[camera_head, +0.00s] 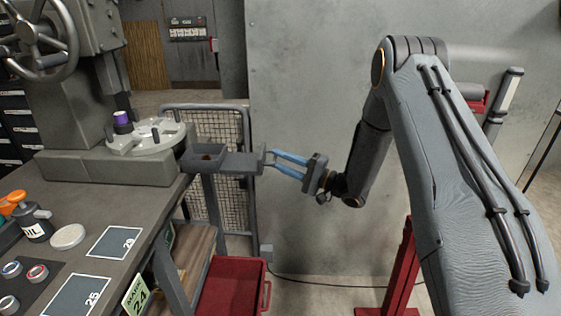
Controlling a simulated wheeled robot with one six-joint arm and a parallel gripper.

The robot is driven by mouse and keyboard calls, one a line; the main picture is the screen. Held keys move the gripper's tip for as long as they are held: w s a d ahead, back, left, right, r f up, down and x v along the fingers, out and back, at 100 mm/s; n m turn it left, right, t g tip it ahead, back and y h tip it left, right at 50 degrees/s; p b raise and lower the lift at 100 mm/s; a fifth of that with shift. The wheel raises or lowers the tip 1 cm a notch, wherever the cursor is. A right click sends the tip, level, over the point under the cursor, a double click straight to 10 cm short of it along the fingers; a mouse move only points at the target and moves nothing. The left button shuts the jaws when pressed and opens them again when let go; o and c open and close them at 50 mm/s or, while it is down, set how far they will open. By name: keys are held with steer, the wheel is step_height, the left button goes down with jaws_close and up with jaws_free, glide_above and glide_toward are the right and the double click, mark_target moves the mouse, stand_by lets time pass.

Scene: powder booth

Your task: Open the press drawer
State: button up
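The press (75,100) stands at the back left on the workbench, with a handwheel and a round plate. A grey drawer unit (240,162) juts out past the bench's back right corner, with a small open-topped tray part (203,152) holding something dark reddish. A grey handle (263,158) is at its right end. My gripper (271,158) comes in from the right, its two blue fingers apart with a visible gap, tips right at the handle. Whether they touch it I cannot tell.
The workbench (110,215) fills the left, holding a white disc (68,236), a dark bottle (34,225) and numbered mats (113,243). A red bin (232,285) stands below the drawer. A mesh guard (222,130) stands behind it.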

steer(key=b+v, duration=0.2)
steer(key=v, duration=0.5)
steer(key=shift+s+d, duration=0.2)
steer(key=shift+d, duration=0.15)
steer(key=w+d+n+t+h, duration=0.2)
steer(key=w+h, duration=0.3)
steer(key=h, duration=0.4)
steer(key=s+d+n+g+h, duration=0.1)
steer(key=s+d+g+h, duration=0.1)
steer(key=s+d+h, duration=0.35)
steer(key=s+a+n+g+h, duration=0.2)
steer(key=s+g, duration=0.7)
steer(key=s, duration=2.1)
steer(key=shift+s+r+n+g, duration=0.2)
steer(key=shift+s+n+g, duration=0.1)
steer(key=shift+n, duration=0.8)
